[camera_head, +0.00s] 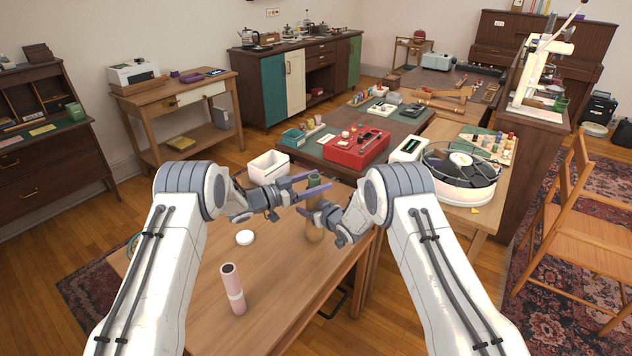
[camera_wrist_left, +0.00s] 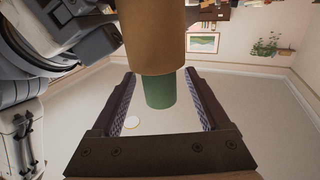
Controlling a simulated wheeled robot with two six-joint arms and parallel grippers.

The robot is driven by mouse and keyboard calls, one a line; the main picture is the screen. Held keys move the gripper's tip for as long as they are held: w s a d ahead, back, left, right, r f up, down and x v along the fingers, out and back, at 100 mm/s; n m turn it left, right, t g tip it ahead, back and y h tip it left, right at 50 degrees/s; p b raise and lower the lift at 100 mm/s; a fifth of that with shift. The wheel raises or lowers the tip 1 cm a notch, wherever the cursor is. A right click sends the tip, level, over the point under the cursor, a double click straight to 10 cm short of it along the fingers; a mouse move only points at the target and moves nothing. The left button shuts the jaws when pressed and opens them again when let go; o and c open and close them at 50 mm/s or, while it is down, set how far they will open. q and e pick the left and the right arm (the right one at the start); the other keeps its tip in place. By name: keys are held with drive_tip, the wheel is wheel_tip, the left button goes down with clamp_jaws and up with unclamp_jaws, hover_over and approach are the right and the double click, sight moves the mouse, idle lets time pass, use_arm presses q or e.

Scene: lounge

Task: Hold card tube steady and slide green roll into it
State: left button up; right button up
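The card tube (camera_head: 314,233) is brown and upright near the far edge of the wooden table; it fills the top of the left wrist view (camera_wrist_left: 150,38). The green roll (camera_head: 315,180) sticks out of the tube's upper end, and in the left wrist view (camera_wrist_left: 160,92) its lower part is hidden by the tube. My left gripper (camera_head: 310,189) is open, its fingers either side of the green roll with gaps showing (camera_wrist_left: 162,100). My right gripper (camera_head: 312,214) is at the tube's upper part, seemingly shut on it; the contact is partly hidden.
A red toolbox (camera_head: 357,147) and a round white-rimmed tray (camera_head: 460,190) are farther off.

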use_arm(q)
drive_tip(key=v, duration=1.2)
drive_tip(key=shift+s, duration=0.1)
idle(0.7)
use_arm(e)
drive_tip(key=o, duration=1.5)
